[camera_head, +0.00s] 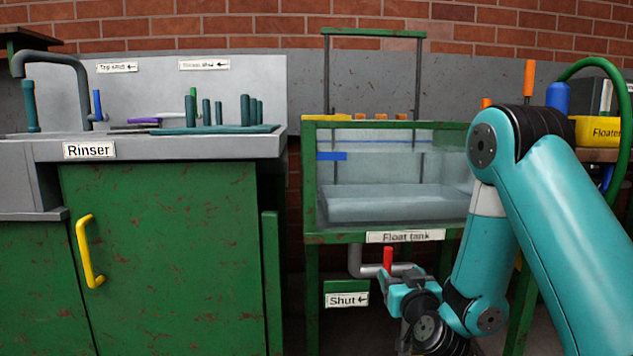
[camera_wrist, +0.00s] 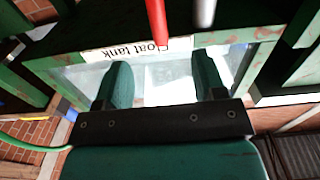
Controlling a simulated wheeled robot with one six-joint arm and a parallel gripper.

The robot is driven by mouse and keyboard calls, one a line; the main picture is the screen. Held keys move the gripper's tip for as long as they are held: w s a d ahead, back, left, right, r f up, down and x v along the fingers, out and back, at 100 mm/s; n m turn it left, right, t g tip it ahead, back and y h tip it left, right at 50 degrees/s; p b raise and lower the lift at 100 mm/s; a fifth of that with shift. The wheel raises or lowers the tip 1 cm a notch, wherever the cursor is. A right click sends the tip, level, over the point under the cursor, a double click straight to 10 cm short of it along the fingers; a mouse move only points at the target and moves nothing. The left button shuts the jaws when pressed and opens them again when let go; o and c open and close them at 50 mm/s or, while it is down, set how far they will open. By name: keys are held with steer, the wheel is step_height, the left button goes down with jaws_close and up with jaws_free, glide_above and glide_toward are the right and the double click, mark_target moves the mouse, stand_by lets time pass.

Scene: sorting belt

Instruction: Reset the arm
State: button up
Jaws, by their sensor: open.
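My arm hangs down at the right of the head view, bent at the elbow. My gripper (camera_head: 396,280) is low in front of the float tank stand, near the red valve handle (camera_head: 388,256) on the tank's drain pipe. In the wrist view my gripper (camera_wrist: 163,80) has its two dark green fingers spread wide with nothing between them. The red handle (camera_wrist: 157,22) also shows in the wrist view, beyond the fingertips. Whether the fingers touch the handle or the pipe cannot be told from the head view.
The float tank (camera_head: 400,205) stands on a green frame, with a "Shut" sign (camera_head: 346,300) below it. The rinser counter (camera_head: 200,148) and its green cabinet (camera_head: 165,260) are to the left. A yellow "Floaters" bin (camera_head: 603,131) is at the right, partly behind my arm.

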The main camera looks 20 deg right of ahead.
steer(key=s+a+r+n+g+y+p, duration=0.35)
steer(key=a+r+y, duration=0.2)
steer(key=a, duration=0.45)
steer(key=s+a+r+n+g+y+p, duration=0.2)
steer(key=s+a+r+n+g+y, duration=0.15)
steer(key=a+y, duration=0.45)
steer(key=s+a+r+n+g+h+p, duration=0.1)
steer(key=s+a+r+g+h+p, duration=0.3)
steer(key=s, duration=0.7)
steer(key=s+a+r+n+g, duration=0.1)
steer(key=s+r+n+g, duration=0.15)
steer(key=s+g, duration=0.55)
steer(key=s+r+t+p, duration=0.1)
steer(key=s+r+p, duration=0.2)
steer(key=r+p, duration=3.4)
steer(key=shift+d+r+m+t+h+p, duration=0.35)
steer(key=shift+r+m, duration=0.1)
steer(key=shift+r, duration=0.1)
